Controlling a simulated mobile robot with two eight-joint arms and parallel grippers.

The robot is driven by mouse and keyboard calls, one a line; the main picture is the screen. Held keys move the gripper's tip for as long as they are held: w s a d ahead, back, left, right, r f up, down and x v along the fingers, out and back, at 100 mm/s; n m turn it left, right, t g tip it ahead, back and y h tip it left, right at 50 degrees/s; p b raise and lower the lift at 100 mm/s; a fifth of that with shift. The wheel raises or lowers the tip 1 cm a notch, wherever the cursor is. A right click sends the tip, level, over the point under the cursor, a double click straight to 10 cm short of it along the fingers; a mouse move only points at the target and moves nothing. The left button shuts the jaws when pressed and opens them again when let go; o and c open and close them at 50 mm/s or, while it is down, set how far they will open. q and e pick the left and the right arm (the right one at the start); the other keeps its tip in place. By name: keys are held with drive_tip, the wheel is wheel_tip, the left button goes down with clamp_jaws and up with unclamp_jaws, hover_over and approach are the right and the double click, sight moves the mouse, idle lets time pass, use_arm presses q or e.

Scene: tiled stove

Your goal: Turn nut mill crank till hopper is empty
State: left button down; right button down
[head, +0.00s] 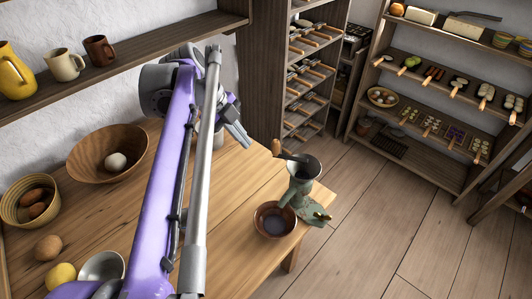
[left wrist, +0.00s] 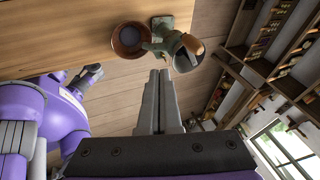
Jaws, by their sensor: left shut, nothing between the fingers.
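The green nut mill (head: 302,186) stands at the table's right corner, and it also shows in the left wrist view (left wrist: 172,42). Its dark hopper (head: 306,168) opens upward; I cannot make out what is in it. The crank's wooden handle (head: 277,147) points to the upper left. A brown bowl (head: 274,219) stands beside the mill, and it also shows in the left wrist view (left wrist: 130,40). My left gripper (head: 238,134) is shut and empty, apart from the crank, to its upper left. Its closed fingers also show in the left wrist view (left wrist: 160,76).
A wooden bowl (head: 108,154), a basket (head: 30,201) and a grey bowl (head: 103,267) stand on the left of the table. Shelves stand behind and right. A grey finger-like part at left in the left wrist view looks like my right gripper (left wrist: 88,76); its state is unclear.

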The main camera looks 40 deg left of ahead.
use_arm(q)
drive_tip(key=s+n+t, duration=0.1)
drive_tip(key=s+n, duration=0.1)
drive_tip(key=n+t+b, duration=0.1)
drive_tip(key=t+b, duration=0.1)
approach(273, 153)
drive_tip(key=d+x, duration=0.1)
drive_tip(key=x, duration=0.5)
drive_tip(key=shift+s+a, duration=0.2)
use_arm(e)
wheel_tip(273, 153, down, 3)
drive_tip(key=shift+s+r, duration=0.15)
use_arm(q)
drive_tip(key=shift+w+a+p, duration=0.1)
drive_tip(key=shift+p, duration=0.25)
use_arm(e)
drive_tip(key=shift+r, duration=0.1)
use_arm(q)
drive_tip(key=shift+w+a+g+h, duration=0.2)
drive_tip(key=shift+g+h, duration=0.1)
drive_tip(key=shift+h, duration=0.1)
use_arm(e)
drive_tip(key=shift+r, duration=0.2)
use_arm(q)
drive_tip(key=shift+m, duration=0.3)
use_arm(e)
drive_tip(key=shift+r, duration=0.1)
